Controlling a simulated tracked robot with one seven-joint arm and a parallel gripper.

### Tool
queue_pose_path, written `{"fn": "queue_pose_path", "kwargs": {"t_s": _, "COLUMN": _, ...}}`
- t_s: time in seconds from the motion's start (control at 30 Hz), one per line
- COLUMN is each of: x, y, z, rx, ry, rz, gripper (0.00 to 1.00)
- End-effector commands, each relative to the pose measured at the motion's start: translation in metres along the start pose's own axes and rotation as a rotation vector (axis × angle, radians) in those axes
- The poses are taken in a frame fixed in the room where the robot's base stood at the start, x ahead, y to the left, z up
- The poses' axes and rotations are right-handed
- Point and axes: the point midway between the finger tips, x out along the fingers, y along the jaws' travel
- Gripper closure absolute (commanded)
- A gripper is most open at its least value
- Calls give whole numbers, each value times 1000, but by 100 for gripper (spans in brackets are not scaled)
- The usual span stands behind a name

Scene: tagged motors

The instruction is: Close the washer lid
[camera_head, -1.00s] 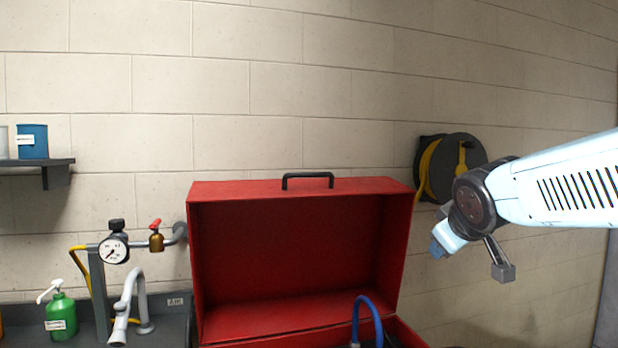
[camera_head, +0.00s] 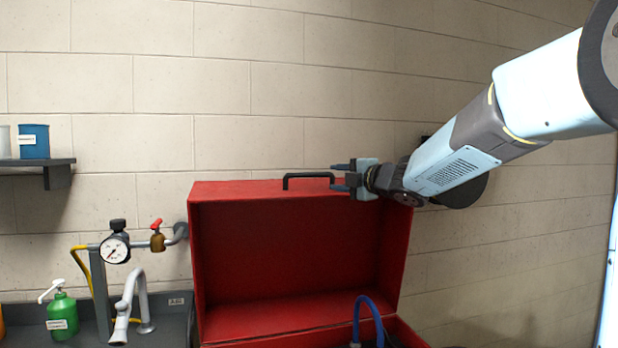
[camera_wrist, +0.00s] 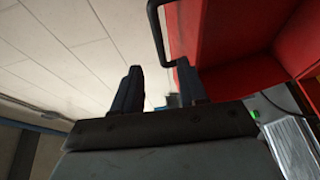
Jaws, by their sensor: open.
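The red washer lid (camera_head: 300,250) stands raised open in the head view, its hollow inside facing me. A black handle (camera_head: 308,176) is fixed along its top edge. My gripper (camera_head: 338,177) is open near the handle's right end, its two fingers pointing left. In the wrist view, the fingers (camera_wrist: 160,88) are apart, and the handle (camera_wrist: 157,25) rises just beyond them, beside the red lid (camera_wrist: 215,35). I see nothing held. Whether a finger touches the handle I cannot tell. The washer's lower part is mostly below the head view.
A blue hose (camera_head: 367,312) rises at the front of the washer. To the left stand a pressure gauge (camera_head: 114,248), a grey faucet (camera_head: 130,300) and a green pump bottle (camera_head: 61,315). A wall shelf (camera_head: 50,162) holds containers.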

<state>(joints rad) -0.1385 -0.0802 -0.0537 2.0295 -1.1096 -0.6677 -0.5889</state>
Motion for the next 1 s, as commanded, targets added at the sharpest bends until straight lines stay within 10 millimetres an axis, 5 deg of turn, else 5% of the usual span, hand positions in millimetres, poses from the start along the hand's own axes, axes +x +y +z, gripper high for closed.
{"fn": "queue_pose_path", "kwargs": {"t_s": 0.6, "x": 103, "y": -1, "z": 0, "rx": 2, "ry": 0, "rz": -1, "gripper": 58}}
{"fn": "queue_pose_path", "kwargs": {"t_s": 1.0, "x": 121, "y": 0, "z": 0, "rx": 2, "ry": -2, "rz": -1, "gripper": 58}}
